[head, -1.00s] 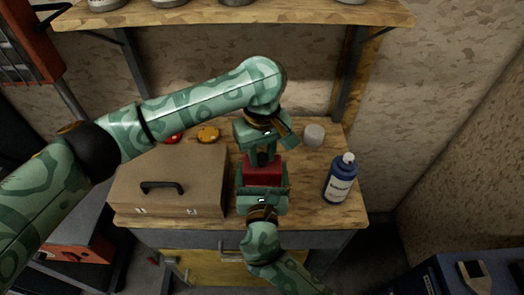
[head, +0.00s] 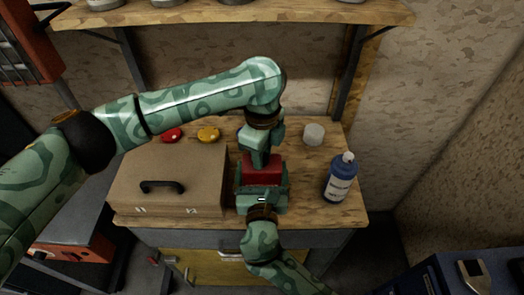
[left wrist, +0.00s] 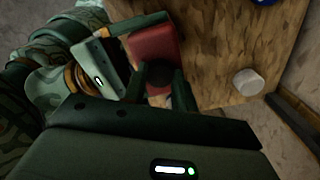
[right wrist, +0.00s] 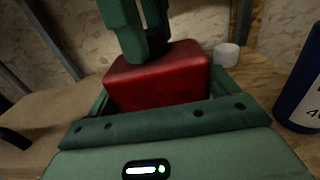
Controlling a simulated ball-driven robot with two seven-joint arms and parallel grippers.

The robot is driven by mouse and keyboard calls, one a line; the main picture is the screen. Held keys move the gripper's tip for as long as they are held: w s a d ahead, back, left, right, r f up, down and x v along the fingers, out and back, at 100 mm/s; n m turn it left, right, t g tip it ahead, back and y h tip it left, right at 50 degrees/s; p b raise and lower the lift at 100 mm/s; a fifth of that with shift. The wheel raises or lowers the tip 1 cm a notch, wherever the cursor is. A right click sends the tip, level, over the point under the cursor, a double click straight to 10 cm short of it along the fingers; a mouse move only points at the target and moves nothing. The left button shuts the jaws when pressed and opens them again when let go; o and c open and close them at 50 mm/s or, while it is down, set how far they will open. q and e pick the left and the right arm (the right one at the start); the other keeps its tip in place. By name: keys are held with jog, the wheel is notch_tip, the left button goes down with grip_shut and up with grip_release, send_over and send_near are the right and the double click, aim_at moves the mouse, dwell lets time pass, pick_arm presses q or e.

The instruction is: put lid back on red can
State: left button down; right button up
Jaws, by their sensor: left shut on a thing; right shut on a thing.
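The red can (head: 265,170) is a boxy red container at the middle of the workbench. My right gripper (head: 262,188) is shut on it from the near side; the can also shows between its fingers in the right wrist view (right wrist: 155,80). My left gripper (head: 259,158) points down at the can's top. It is shut on a small dark round lid (left wrist: 158,72), seen between its fingers in the left wrist view. The fingertips mostly hide the lid in the other views. The lid is at the can's top; I cannot tell whether it is seated.
A brown case (head: 190,165) stands left of the can. Behind it lie a red round piece (head: 171,135) and a yellow one (head: 208,134). A white cylinder (head: 313,134) and a blue bottle (head: 338,182) stand to the right. A wooden shelf (head: 300,14) hangs above.

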pick_arm(q)
jog(key=m, duration=0.6)
jog(key=shift+m, duration=0.4)
jog(key=m, duration=0.9)
jog(key=c, duration=1)
grip_release()
jog(key=shift+c, duration=0.2)
notch_tip(320, 180, up, 12)
